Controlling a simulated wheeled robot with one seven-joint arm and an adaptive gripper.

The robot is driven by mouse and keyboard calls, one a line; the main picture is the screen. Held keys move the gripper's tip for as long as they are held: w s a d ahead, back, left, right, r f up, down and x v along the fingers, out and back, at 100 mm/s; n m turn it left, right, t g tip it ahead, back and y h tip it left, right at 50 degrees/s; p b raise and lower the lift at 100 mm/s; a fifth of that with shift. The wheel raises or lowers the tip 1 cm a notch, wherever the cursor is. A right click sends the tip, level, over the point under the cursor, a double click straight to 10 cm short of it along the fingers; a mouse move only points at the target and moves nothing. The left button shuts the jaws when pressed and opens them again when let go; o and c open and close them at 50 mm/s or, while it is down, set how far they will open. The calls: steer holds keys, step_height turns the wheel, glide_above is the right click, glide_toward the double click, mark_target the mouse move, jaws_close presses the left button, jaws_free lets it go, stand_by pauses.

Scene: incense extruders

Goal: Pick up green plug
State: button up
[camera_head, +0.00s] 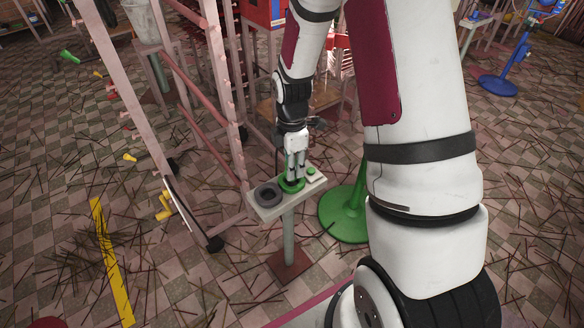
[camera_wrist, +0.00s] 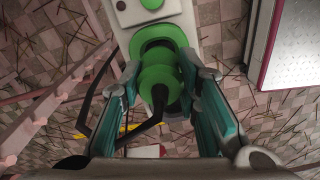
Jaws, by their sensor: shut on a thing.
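The green plug (camera_wrist: 160,84) shows between my two fingers in the wrist view. It is a round, stepped green piece, and a dark cable curves beside it. In the head view the green plug (camera_head: 291,184) is at the top of a small grey panel (camera_head: 270,209) on a post, largely covered by my gripper (camera_head: 295,160). My gripper points down at it from above. In the wrist view the fingers of my gripper (camera_wrist: 172,92) are shut on the plug, one on each side. I cannot tell whether the plug is clear of the panel.
A dark round socket (camera_head: 267,193) and a small green button (camera_head: 311,171) are on the panel. A pink rack (camera_head: 176,110) stands close on the left. A green round base (camera_head: 345,216) stands just right of the post. Thin sticks litter the tiled floor.

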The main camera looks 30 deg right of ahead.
steer(key=shift+r, duration=0.85)
steer(key=s+a+r+p, duration=0.1)
steer(key=s+p, duration=1.1)
steer(key=s, duration=0.3)
steer(key=shift+s+a, duration=0.3)
steer(key=shift+s, duration=0.1)
